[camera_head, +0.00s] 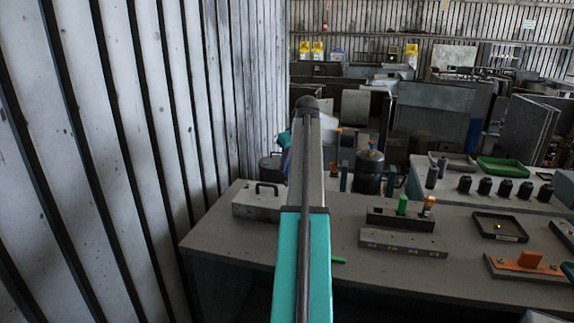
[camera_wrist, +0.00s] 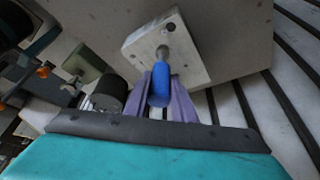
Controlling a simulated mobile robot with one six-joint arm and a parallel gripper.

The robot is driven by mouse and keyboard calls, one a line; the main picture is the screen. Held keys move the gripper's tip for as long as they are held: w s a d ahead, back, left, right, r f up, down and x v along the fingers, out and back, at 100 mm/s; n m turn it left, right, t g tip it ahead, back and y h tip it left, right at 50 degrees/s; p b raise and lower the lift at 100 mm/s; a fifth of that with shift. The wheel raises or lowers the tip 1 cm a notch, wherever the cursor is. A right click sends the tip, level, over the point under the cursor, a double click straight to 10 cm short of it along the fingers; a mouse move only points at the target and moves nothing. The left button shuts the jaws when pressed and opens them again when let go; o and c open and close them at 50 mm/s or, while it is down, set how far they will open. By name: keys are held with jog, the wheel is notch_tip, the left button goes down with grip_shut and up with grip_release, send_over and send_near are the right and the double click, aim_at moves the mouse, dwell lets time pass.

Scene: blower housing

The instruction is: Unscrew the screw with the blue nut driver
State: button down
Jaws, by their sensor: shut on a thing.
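The blue nut driver (camera_wrist: 160,86) is between the two purple fingers of my gripper (camera_wrist: 161,80) in the wrist view. My gripper is shut on its handle. The driver's grey shaft (camera_wrist: 162,54) points at a pale metal block (camera_wrist: 140,48) with a dark hole in its upper part. The screw cannot be told apart from the driver's tip, and I cannot tell whether they touch. In the head view my own arm hides the gripper and most of the work spot.
A dark rack (camera_head: 400,220) holds green and orange handles upright on the bench (camera_head: 215,243). A grey bar (camera_head: 402,243) lies in front of it. A black tray (camera_head: 500,228) is at right. A ribbed wall (camera_head: 120,130) stands close at left.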

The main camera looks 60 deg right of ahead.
jog(key=shift+f, duration=0.2)
jog(key=shift+f+b, duration=1.3)
jog(key=shift+f, duration=1.35)
jog(key=shift+s+f, duration=0.1)
jog(key=shift+f, duration=0.2)
jog(key=shift+a+p, duration=0.1)
jog(key=shift+p, duration=0.2)
